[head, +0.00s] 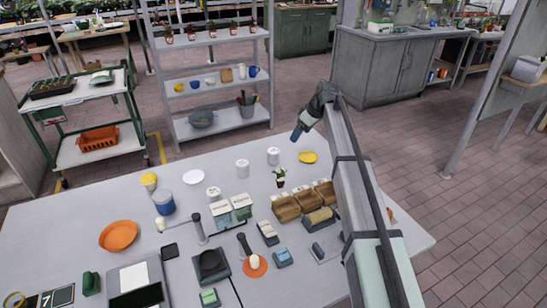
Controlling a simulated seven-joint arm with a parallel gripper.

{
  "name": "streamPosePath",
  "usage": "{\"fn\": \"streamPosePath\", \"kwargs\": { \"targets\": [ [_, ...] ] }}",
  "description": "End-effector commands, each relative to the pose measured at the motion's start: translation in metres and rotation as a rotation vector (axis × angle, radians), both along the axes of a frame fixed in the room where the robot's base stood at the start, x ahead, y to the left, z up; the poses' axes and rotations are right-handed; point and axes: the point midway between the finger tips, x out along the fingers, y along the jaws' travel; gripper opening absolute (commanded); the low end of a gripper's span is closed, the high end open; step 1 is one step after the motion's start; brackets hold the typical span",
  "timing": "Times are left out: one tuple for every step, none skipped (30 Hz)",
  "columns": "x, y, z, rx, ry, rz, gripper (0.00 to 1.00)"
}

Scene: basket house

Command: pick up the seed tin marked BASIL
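Several small white cylinders that look like tins stand on the grey table: one at the back right (273,157), one left of it (242,169), and one nearer (213,195). Their markings are too small to read, so I cannot tell which is marked BASIL. My gripper (297,134) hangs above the back edge of the table, right of and higher than the back-right white tin, apart from everything. Its fingers are too small and dark to show whether they are open or shut. I see nothing held in it.
A yellow dish (308,157) and a potted plant (280,178) are near my arm.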

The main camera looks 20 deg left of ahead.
Motion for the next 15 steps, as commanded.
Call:
{"fn": "streamPosePath", "kwargs": {
  "targets": [
    [-0.008, 0.016, 0.002, -0.012, -0.003, 0.045, 0.81],
    [-0.013, 0.024, 0.002, -0.019, -0.003, 0.069, 0.81],
    [-0.018, 0.032, 0.003, -0.026, -0.004, 0.095, 0.81],
    [-0.021, 0.037, 0.004, -0.031, -0.006, 0.112, 0.81],
    [-0.024, 0.041, 0.004, -0.034, -0.006, 0.126, 0.81],
    [-0.027, 0.045, 0.004, -0.039, -0.006, 0.141, 0.81],
    [-0.029, 0.048, 0.004, -0.042, -0.007, 0.150, 0.81],
    [-0.030, 0.049, 0.004, -0.043, -0.007, 0.157, 0.81],
    [-0.031, 0.051, 0.004, -0.045, -0.007, 0.162, 0.81],
    [-0.031, 0.052, 0.003, -0.046, -0.007, 0.164, 0.81],
    [-0.031, 0.053, 0.001, -0.046, -0.007, 0.165, 0.81],
    [-0.031, 0.053, -0.001, -0.046, -0.007, 0.165, 0.81],
    [-0.031, 0.054, -0.003, -0.046, -0.007, 0.165, 0.81],
    [-0.030, 0.055, -0.006, -0.046, -0.007, 0.164, 0.81],
    [-0.030, 0.057, -0.010, -0.046, -0.007, 0.164, 0.81]
  ]
}}
